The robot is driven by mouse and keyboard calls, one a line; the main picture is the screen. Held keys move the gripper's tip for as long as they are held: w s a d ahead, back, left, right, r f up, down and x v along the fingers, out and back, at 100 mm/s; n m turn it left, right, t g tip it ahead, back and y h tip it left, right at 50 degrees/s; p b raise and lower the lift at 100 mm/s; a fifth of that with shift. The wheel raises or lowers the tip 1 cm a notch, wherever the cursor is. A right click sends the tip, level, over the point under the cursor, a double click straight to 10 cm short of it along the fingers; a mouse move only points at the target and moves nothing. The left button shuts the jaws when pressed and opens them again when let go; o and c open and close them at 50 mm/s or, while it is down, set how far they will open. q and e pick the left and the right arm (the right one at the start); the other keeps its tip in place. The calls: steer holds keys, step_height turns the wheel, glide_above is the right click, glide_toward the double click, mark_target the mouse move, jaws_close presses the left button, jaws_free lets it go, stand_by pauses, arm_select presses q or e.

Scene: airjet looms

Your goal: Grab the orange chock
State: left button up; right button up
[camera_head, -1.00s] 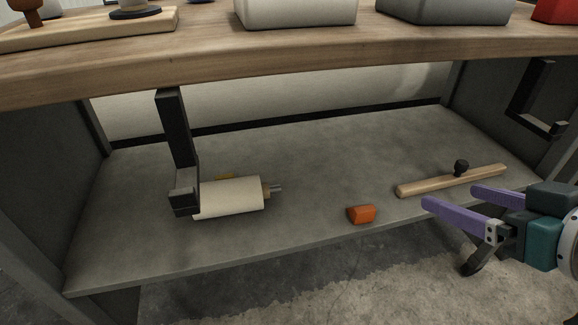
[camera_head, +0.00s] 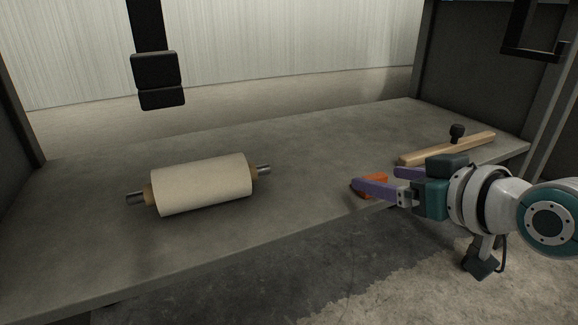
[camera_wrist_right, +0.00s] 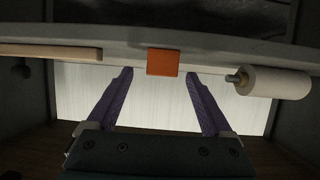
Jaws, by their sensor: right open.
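The orange chock (camera_head: 374,180) is a small block near the front edge of the grey lower shelf (camera_head: 300,210). My right gripper (camera_head: 374,179) is at the chock in the head view, its near purple finger covering part of it. In the right wrist view the chock (camera_wrist_right: 163,62) shows just beyond and between the tips of the open fingers (camera_wrist_right: 158,75). The gap between the fingers is empty, and I cannot tell whether a finger touches the chock. My left gripper is not in view.
A cream roll (camera_head: 202,183) with metal shaft ends lies on the shelf at the left. A wooden bar (camera_head: 447,149) with a black knob lies behind my right gripper. A black bracket (camera_head: 158,80) hangs above the roll. The shelf middle is clear.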

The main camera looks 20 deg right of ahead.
mark_target(379, 179)
steer(key=b+x, duration=0.2)
steer(key=x, duration=0.1)
steer(key=shift+w+a+f, duration=0.1)
steer(key=shift+w+f, duration=0.1)
steer(key=shift+f, duration=0.2)
steer(key=shift+w, duration=0.2)
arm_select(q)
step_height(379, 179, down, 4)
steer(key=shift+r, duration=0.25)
arm_select(e)
steer(key=shift+r, duration=0.1)
steer(key=shift+s, duration=0.1)
steer(key=shift+c, duration=1.3)
jaws_close()
